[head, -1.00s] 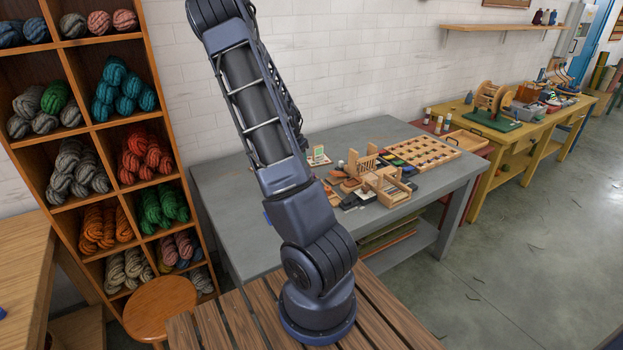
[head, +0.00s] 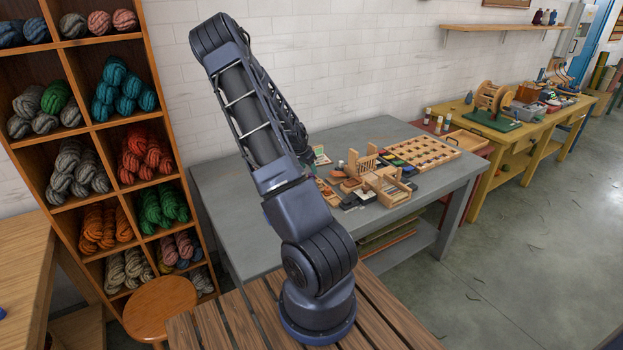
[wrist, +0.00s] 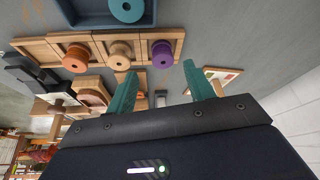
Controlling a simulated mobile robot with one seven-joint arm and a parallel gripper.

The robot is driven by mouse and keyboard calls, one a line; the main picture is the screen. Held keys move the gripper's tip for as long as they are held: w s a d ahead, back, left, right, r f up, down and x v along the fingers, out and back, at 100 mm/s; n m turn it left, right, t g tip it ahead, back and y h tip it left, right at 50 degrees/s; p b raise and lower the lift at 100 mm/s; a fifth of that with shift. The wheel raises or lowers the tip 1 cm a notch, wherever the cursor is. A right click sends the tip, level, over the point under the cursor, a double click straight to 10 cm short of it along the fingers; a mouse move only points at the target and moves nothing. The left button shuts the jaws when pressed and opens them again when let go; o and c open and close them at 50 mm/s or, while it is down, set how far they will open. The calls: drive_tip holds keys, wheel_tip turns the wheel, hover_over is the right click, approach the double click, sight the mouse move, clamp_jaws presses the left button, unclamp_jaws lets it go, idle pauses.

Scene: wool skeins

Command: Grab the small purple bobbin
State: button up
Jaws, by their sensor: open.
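The small purple bobbin (wrist: 162,53) sits in the right end of a wooden holder (wrist: 178,38) in the wrist view. An orange bobbin (wrist: 76,58) and a beige bobbin (wrist: 119,54) sit in the same row to its left. My gripper (wrist: 159,69) is open and empty, with its two teal fingers apart. In the picture the purple bobbin appears just beyond the gap between the fingertips; the distance to it is hard to judge. In the head view my arm hides my gripper and the purple bobbin.
A teal bobbin (wrist: 127,8) sits in a dark teal tray at the wrist view's top. A framed card (wrist: 216,76) lies right of the fingers. Wooden pieces (wrist: 92,94) crowd the left. The grey table (head: 235,190) has bare room at its left in the head view.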

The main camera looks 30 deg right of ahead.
sight(311, 174)
drive_tip(key=shift+w+x, duration=0.1)
drive_tip(key=shift+x, duration=1.2)
drive_tip(key=shift+w+x, duration=0.15)
drive_tip(key=shift+x, duration=1.15)
drive_tip(key=shift+r, duration=0.1)
drive_tip(key=c, duration=1)
